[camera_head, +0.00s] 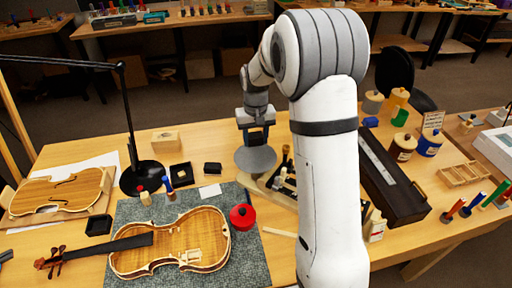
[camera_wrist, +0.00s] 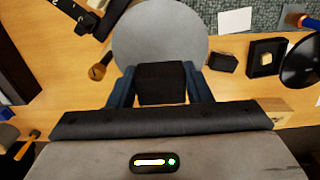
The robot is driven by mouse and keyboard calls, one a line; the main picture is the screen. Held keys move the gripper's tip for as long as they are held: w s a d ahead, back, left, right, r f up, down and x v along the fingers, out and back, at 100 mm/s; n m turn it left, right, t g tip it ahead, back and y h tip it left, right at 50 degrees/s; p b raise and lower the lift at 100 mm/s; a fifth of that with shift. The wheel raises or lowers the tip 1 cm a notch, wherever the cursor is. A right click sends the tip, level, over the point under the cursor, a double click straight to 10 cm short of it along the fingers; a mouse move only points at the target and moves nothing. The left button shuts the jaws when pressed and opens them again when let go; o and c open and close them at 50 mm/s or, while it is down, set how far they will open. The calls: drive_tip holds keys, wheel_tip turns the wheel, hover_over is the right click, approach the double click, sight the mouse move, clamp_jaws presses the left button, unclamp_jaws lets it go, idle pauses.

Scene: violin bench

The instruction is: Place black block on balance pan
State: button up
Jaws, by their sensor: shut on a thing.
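My gripper (camera_wrist: 160,80) is shut on a black block (camera_wrist: 161,84), which sits between its dark blue fingers in the wrist view. In the head view my gripper (camera_head: 256,136) is near the far edge of the round grey balance pan (camera_head: 256,160). In the wrist view the pan (camera_wrist: 160,35) lies just beyond the block, and the fingertips overlap its near edge. I cannot tell whether the block touches the pan. The block is hard to make out in the head view.
Another small black block (camera_head: 212,168) lies on the bench left of the pan. A dark tray with a light cube (camera_head: 181,172), a lamp base (camera_head: 144,177), a violin body (camera_head: 175,245) and a red pot (camera_head: 243,216) are nearby. A long dark case (camera_head: 392,180) stands at right.

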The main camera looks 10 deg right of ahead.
sight(256, 145)
wheel_tip(256, 145, down, 6)
drive_tip(key=shift+r+p, duration=0.1)
drive_tip(key=shift+p, duration=0.3)
drive_tip(key=shift+f, duration=0.2)
drive_tip(key=o, duration=1)
drive_tip(key=shift+r, duration=0.1)
